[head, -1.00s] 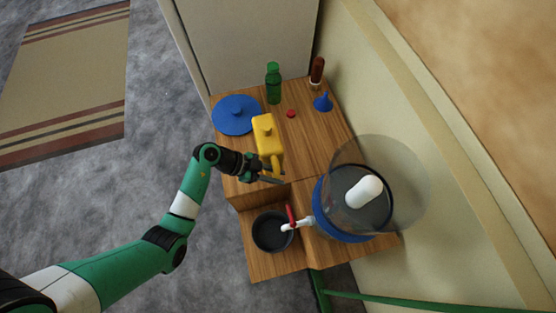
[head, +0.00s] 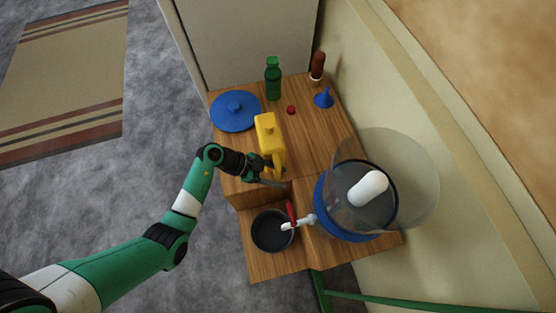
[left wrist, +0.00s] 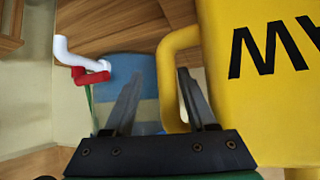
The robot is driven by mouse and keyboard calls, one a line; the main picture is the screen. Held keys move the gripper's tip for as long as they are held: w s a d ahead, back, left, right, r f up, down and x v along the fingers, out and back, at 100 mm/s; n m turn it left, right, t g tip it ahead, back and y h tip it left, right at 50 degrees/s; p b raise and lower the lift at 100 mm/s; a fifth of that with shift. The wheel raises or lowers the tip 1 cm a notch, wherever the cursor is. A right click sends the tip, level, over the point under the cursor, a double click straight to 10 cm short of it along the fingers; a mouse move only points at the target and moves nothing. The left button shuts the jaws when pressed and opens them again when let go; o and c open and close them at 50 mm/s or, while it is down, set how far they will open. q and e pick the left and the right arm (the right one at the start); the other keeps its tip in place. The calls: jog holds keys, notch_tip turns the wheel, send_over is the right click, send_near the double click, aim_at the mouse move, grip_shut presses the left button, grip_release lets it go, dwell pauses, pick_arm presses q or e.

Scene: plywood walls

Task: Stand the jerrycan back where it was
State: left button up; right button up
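The yellow jerrycan (head: 267,137) stands upright on the wooden top, near its left edge. Its lettered side (left wrist: 265,80) fills the right of the left wrist view, with the handle to the left. My left gripper (head: 271,182) is at the handle side of the jerrycan. In the left wrist view its fingers (left wrist: 158,98) are apart. The handle bar lies between them, close to the right finger, with a gap to the left finger. The right finger appears to reach into the handle loop. My right gripper is not in view.
A blue lid (head: 236,112), green bottle (head: 273,80), red cap (head: 291,110), blue funnel (head: 324,98) and brown bottle (head: 317,68) stand behind. A blue dispenser (head: 335,215) with a red-levered tap (head: 291,212) sits in front, its spout over a dark bowl (head: 270,232).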

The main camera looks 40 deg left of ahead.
pick_arm(q)
jog(key=shift+r, duration=0.25)
jog(key=p+v, duration=0.4)
jog(key=v, duration=0.8)
jog(key=shift+p, duration=0.35)
jog(key=shift+f, duration=0.1)
